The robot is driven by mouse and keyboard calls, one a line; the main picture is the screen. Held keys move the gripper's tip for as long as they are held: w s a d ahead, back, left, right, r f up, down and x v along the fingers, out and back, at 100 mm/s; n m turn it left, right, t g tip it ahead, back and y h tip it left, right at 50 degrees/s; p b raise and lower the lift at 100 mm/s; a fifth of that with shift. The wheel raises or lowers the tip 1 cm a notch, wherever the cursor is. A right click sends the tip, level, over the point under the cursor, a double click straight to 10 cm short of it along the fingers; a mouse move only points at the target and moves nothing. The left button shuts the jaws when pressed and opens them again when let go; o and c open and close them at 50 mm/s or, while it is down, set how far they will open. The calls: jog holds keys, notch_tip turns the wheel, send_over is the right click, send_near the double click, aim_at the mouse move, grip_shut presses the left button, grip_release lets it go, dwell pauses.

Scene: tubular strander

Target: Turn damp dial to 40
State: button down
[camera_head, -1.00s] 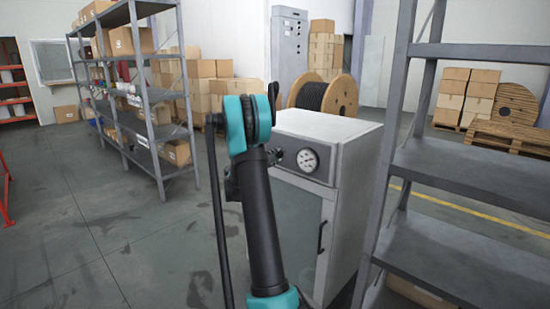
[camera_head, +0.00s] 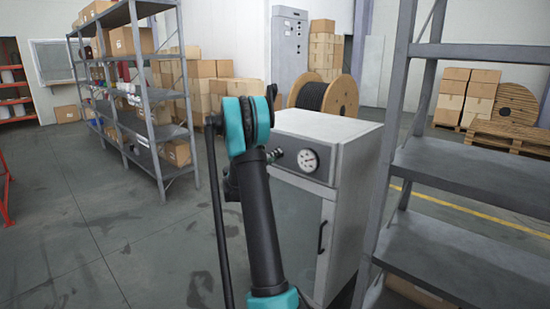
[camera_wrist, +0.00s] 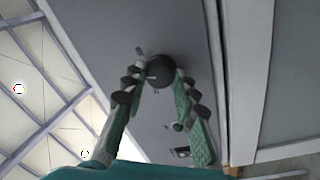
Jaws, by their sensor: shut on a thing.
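A dark round dial (camera_wrist: 160,71) with a small pale mark sits on the grey front panel in the wrist view. My gripper (camera_wrist: 158,79) is shut on it, with one green finger at each side. The dial's scale and the number it points to cannot be read. In the head view my arm covers most of the gripper and the dial. The dial belongs to a light grey cabinet (camera_head: 345,150) with a round white gauge (camera_head: 308,160) on its upper front.
A grey metal shelf (camera_head: 470,160) stands close to the cabinet's right. Another shelf with boxes (camera_head: 140,100) stands at the left. A cable drum (camera_head: 340,96) and stacked cartons are behind. The floor at the left front is clear.

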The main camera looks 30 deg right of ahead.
dwell(0.4)
jog(key=c, duration=1.2)
grip_release()
jog(key=v, duration=1.2)
jog(key=shift+f, duration=0.1)
jog(key=s+a+f+y, duration=0.5)
jog(key=s+a, duration=0.3)
jog(key=s, duration=0.4)
jog(key=s+a+f+n+g+y, duration=0.1)
jog(key=s+a+f+y, duration=0.5)
jog(key=s+a, duration=0.3)
jog(key=s+a+f+n+y, duration=0.1)
jog(key=s+a+f+y, duration=0.5)
jog(key=s, duration=0.9)
jog(key=shift+s+a+g+y, duration=0.15)
jog(key=shift+a+g, duration=0.05)
jog(key=shift+a, duration=0.5)
jog(key=shift+s+a+g+y, duration=0.1)
jog(key=shift+a+g+y, duration=0.1)
jog(key=shift+a, duration=0.5)
